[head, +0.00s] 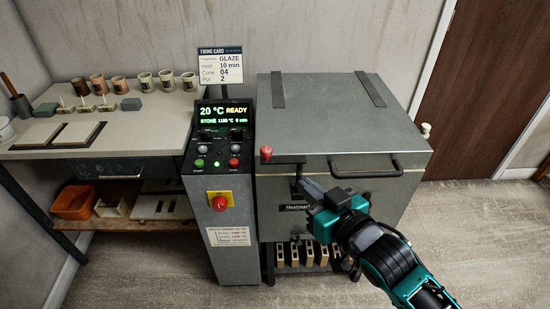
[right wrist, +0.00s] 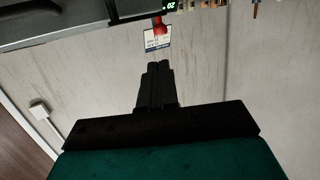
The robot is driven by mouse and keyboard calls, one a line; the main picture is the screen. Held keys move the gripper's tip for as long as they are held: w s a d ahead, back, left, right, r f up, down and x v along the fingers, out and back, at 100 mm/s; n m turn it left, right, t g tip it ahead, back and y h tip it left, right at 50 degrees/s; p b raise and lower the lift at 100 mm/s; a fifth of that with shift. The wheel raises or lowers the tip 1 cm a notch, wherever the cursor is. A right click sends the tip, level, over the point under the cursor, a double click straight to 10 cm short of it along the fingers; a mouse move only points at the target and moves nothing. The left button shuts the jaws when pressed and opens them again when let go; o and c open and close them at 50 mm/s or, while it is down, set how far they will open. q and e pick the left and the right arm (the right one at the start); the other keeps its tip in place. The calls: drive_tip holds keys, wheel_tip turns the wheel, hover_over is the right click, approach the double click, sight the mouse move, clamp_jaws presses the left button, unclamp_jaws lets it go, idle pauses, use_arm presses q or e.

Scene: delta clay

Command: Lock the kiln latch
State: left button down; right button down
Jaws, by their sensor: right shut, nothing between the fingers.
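The kiln (head: 345,125) is a grey box with its lid down, in the middle of the head view. The latch has a red knob (head: 266,153) on a dark arm at the kiln's front left; the knob also shows in the right wrist view (right wrist: 158,24). My right gripper (head: 305,185) is shut and empty, in front of the kiln's front face, below and to the right of the knob. It seems close to the dark latch part, but I cannot tell whether they touch. In the right wrist view its fingers (right wrist: 158,85) are together. My left gripper is out of view.
A control pedestal (head: 231,250) with a lit screen and a red stop button (head: 220,202) stands left of the kiln. A lid handle (head: 367,168) juts from the front right. A workbench (head: 170,116) with cups is at the left. The floor at the right is clear.

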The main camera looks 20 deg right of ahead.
sight(269, 153)
drive_tip(key=x, duration=1.3)
drive_tip(key=shift+w+a+f, duration=0.1)
drive_tip(key=shift+w, duration=0.2)
drive_tip(key=shift+b, duration=0.3)
